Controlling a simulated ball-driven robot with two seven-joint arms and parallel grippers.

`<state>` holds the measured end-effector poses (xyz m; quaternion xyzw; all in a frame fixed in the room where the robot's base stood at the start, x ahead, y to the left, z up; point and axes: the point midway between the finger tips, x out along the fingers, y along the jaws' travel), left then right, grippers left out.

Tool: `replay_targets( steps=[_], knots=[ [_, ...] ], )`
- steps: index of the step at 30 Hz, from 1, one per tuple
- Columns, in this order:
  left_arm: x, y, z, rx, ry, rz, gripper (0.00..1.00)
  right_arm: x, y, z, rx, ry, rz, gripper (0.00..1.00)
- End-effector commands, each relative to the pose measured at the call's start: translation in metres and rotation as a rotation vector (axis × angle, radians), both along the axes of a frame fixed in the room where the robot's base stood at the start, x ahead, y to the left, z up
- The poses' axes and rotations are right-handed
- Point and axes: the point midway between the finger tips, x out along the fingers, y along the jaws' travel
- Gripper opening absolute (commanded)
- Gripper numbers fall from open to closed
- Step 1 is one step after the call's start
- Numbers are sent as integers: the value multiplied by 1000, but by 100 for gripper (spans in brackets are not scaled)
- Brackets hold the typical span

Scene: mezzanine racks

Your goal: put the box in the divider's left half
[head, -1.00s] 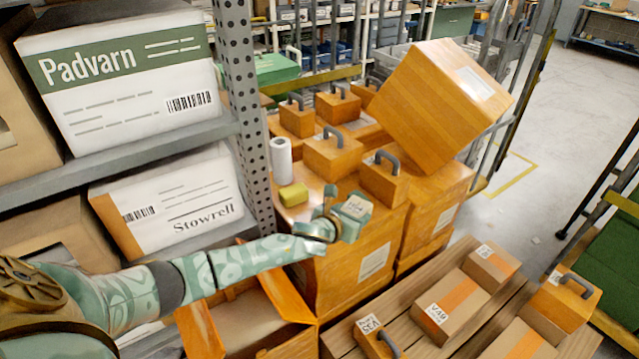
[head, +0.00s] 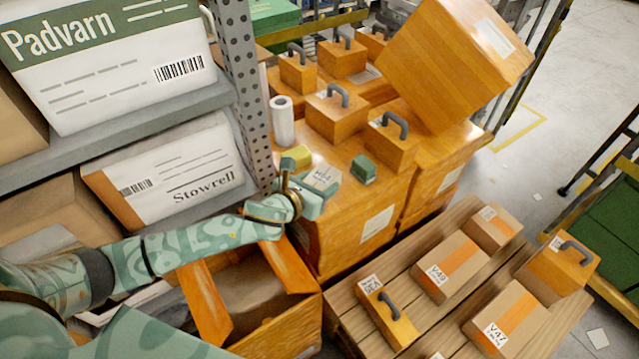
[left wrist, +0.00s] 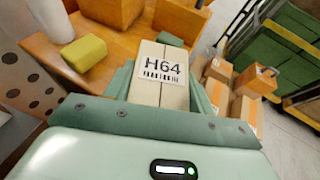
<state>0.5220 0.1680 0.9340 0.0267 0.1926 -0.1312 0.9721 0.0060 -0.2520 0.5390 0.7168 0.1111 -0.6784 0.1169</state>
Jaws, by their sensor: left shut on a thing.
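The box (head: 323,178) is small and pale, with a white label on top. In the left wrist view the box (left wrist: 158,92) reads H64 and sits between the green fingers. My left gripper (head: 312,196) is shut on it, near the front edge of the orange cartons' top. I cannot tell whether the box touches that surface. An open orange carton (head: 308,312) stands below the gripper; its inside is partly hidden by flaps and my arm. I cannot make out a divider for certain. My right gripper is not in view.
A yellow block (head: 296,157), a dark green block (head: 363,169) and a white roll (head: 283,122) stand close to the held box. Orange handled boxes (head: 392,143) stand behind. A perforated rack post (head: 243,90) rises at left. A pallet (head: 345,308) carries several cartons.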

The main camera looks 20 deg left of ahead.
Motion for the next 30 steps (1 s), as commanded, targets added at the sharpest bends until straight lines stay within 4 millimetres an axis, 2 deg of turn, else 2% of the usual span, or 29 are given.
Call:
replay_targets(
  steps=[1, 3, 7, 14, 16, 20, 30],
  knots=[
    [15, 5, -12, 1, 0, 4, 30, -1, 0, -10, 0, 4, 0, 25],
    [27, 8, -31, -1, 3, 3, 30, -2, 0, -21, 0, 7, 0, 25],
    [44, 14, -51, -2, 3, 2, 30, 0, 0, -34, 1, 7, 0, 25],
    [56, 17, -63, -2, 0, 1, 30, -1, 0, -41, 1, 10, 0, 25],
    [62, 19, -72, -1, 1, 2, 30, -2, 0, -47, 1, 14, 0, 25],
    [60, 18, -97, -3, 4, 1, 30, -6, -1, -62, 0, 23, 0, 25],
    [60, 19, -97, -1, 0, -1, 30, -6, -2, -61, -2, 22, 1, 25]
  ],
)
